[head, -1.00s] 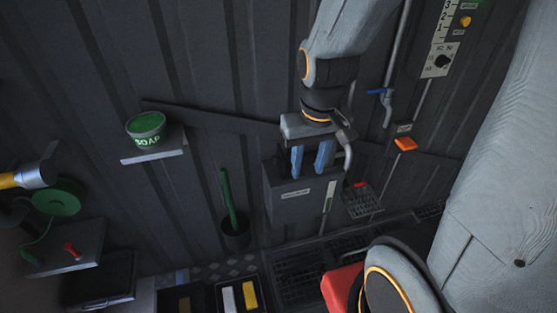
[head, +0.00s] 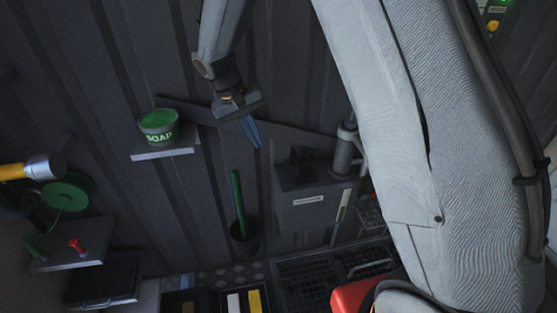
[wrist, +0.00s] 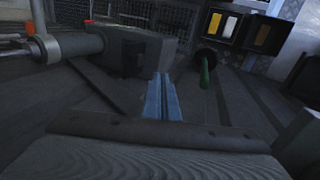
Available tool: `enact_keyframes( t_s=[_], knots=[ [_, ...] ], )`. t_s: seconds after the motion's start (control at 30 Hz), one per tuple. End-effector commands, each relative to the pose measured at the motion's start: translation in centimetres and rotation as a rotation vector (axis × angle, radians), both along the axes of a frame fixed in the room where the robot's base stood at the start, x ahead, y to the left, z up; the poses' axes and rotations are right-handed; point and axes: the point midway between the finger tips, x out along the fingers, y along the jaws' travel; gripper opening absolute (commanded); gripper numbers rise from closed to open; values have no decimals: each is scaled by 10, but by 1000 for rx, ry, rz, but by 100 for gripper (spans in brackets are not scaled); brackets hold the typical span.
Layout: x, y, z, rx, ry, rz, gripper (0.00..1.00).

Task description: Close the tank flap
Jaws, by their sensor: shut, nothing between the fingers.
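The grey tank (head: 298,219) with a small white label stands against the corrugated wall, right of centre in the head view. Its top has a dark patch (head: 300,170), and I cannot tell flap from opening there. The tank also shows at the upper left of the wrist view (wrist: 157,52), with a dark square patch on it. My gripper (head: 254,138) is up and to the left of the tank, apart from it. Its blue fingers are shut together and empty, and they show in the wrist view (wrist: 163,84).
A grey pipe (head: 343,155) rises beside the tank's right side. A green soap tub (head: 158,126) sits on a small shelf to the left. A green-handled brush (head: 239,200) stands in a dark holder left of the tank. Open bins (head: 253,301) lie below.

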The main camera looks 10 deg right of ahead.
Motion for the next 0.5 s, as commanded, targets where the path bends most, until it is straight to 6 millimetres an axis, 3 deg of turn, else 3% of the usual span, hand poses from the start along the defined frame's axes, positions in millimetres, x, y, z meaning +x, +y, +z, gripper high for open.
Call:
enact_keyframes(
  t_s=[0.27,0.5],
  knots=[
    [5,-3,-19,-15,-1,-3,0],
    [5,-18,-62,-14,1,-3,0]
  ],
)
